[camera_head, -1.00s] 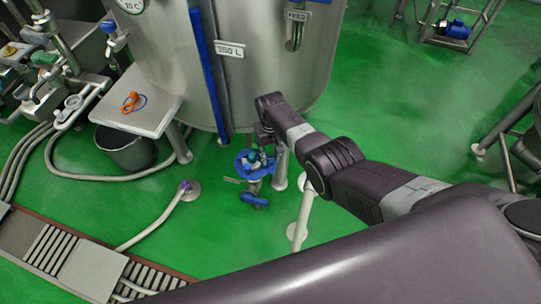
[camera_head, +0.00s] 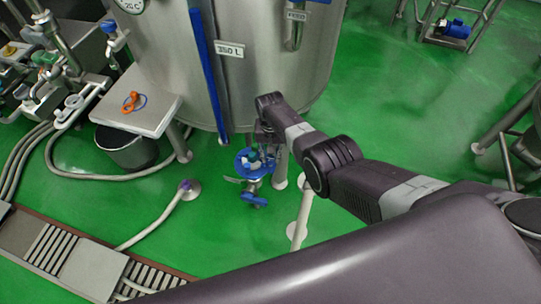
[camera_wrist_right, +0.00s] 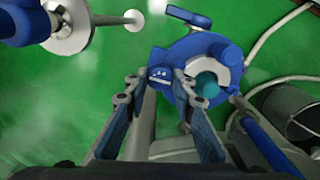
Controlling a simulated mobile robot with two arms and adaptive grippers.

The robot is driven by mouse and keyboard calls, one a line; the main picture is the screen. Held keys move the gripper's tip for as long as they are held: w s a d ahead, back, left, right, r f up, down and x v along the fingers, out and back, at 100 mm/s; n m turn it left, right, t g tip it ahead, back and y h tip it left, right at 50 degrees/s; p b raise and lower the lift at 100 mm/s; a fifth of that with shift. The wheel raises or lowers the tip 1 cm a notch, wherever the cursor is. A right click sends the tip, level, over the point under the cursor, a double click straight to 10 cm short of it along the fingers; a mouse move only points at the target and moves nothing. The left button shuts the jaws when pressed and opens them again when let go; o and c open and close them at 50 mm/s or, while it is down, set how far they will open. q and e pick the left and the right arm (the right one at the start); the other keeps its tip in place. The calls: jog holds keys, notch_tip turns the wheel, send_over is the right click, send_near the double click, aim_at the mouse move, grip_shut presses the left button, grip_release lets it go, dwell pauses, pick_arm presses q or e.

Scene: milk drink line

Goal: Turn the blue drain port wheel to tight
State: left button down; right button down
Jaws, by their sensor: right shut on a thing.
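The blue drain port wheel (camera_head: 242,160) sits low at the foot of the steel tank, with a pale fitting and a teal part at its middle. In the right wrist view the wheel (camera_wrist_right: 186,50) fills the upper right, and a raised blue lug (camera_wrist_right: 160,75) on its rim lies between my fingertips. My right gripper (camera_head: 264,150) reaches down to the wheel from above and is shut on this lug. The two fingers (camera_wrist_right: 155,88) stand on either side of it. The wheel's far side is partly hidden in the head view. My left gripper is out of view.
The steel tank (camera_head: 270,70) rises right behind the wheel. A blue lever handle (camera_head: 253,200) sits below it. A small steel table (camera_head: 150,115) with an orange item (camera_head: 131,101), a dark bucket (camera_head: 128,150) and hoses lie left. Green floor is open to the right.

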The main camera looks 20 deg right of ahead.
aim_at(271, 159)
jog(key=c, duration=1.6)
grip_release()
jog(key=shift+w+r, duration=0.1)
jog(key=shift+r, duration=0.4)
notch_tip(271, 159, up, 11)
jog(key=shift+f, duration=0.1)
